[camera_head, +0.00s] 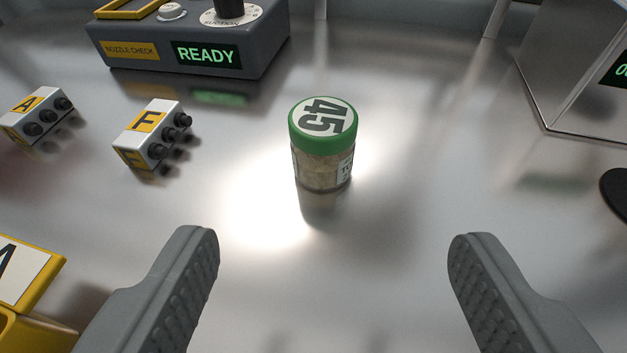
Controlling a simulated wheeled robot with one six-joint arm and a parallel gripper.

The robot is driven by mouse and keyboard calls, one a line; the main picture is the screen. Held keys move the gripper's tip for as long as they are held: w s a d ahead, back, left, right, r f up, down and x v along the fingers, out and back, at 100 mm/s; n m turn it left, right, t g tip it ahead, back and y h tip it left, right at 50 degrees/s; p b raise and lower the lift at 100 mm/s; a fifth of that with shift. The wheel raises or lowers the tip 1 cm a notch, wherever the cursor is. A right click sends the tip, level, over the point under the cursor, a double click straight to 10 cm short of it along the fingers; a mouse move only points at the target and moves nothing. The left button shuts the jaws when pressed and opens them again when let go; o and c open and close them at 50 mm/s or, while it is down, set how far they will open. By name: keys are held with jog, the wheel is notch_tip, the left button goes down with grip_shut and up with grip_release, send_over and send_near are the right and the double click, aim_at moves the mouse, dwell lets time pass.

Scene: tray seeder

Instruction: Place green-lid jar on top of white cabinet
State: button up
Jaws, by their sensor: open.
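The green-lid jar (323,172) stands upright on the shiny metal table, near the middle of the view. Its lid carries a white label with "45", and its body is clear with pale contents. My gripper (333,245) is open and empty. Its two grey fingers are spread wide, one on each side of the lower view, nearer to the camera than the jar and not touching it. No white cabinet can be made out in this view.
A grey "READY" box (190,45) stands at the back left. Blocks marked F (150,135) and A (37,117) lie left of the jar. A yellow-edged object (45,280) is at lower left. A metallic box (575,75) stands at right. The table around the jar is clear.

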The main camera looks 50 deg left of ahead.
aim_at(323, 114)
jog(key=x, duration=1.1)
jog(key=shift+a+r, duration=0.1)
jog(key=shift+a+r+x, duration=0.15)
jog(key=shift+x, duration=1.15)
jog(key=shift+a+r+x, duration=0.1)
jog(key=shift+a+x, duration=0.05)
jog(key=shift+x, duration=1.2)
jog(key=shift+s+d, duration=0.1)
jog(key=shift+s, duration=0.05)
jog(key=c, duration=1.2)
jog(key=shift+o, duration=0.2)
jog(key=shift+r, duration=0.15)
